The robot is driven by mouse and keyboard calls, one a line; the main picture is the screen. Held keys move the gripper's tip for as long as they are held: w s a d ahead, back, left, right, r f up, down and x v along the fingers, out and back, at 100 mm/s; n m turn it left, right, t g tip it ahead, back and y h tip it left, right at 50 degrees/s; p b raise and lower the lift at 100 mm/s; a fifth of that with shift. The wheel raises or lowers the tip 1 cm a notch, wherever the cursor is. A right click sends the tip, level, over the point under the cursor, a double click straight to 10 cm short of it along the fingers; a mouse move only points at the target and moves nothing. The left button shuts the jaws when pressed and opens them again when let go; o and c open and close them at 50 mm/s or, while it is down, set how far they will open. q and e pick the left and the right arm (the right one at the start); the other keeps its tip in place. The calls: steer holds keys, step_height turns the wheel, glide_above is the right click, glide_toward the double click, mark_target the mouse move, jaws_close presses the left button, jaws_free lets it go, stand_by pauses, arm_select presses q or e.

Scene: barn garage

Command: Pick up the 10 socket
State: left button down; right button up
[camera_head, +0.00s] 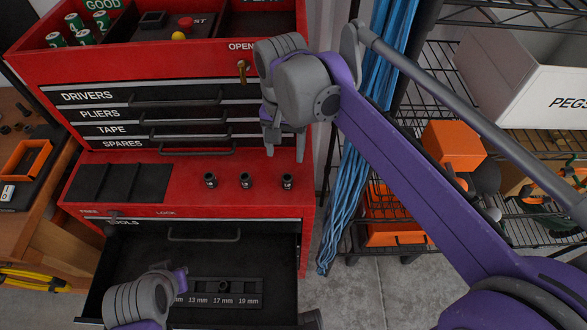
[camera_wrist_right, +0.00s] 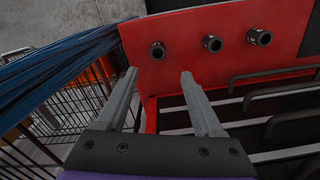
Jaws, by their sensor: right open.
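Three dark sockets stand apart in a row on the red ledge of the tool chest: a left one (camera_head: 210,180), a middle one (camera_head: 245,180) and a right one (camera_head: 287,181). Their size marks are unreadable, so I cannot tell which is the 10 socket. In the right wrist view, the sockets stand beyond the fingers, the nearest one (camera_wrist_right: 158,50) roughly in line with the gap. My right gripper (camera_head: 285,152) is open and empty above the ledge's right end; its fingers (camera_wrist_right: 158,75) show clearly. My left gripper (camera_head: 181,279) is over the open drawer, its jaws unclear.
The open tools drawer (camera_head: 135,254) holds a dark socket rail (camera_head: 250,294) marked 13, 17 and 19 mm; its left end is hidden. A black mat (camera_head: 118,183) lies left of the sockets. Blue cables (camera_head: 352,190) and a wire shelf (camera_head: 510,205) stand right of the chest.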

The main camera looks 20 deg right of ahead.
glide_above(287, 177)
steer(key=f, duration=0.4)
steer(key=shift+a+f, duration=0.25)
steer(key=shift+f, duration=0.15)
steer(key=f, duration=0.5)
steer(key=shift+d+f+b, duration=0.25)
steer(key=shift+f+b, duration=0.1)
jaws_close()
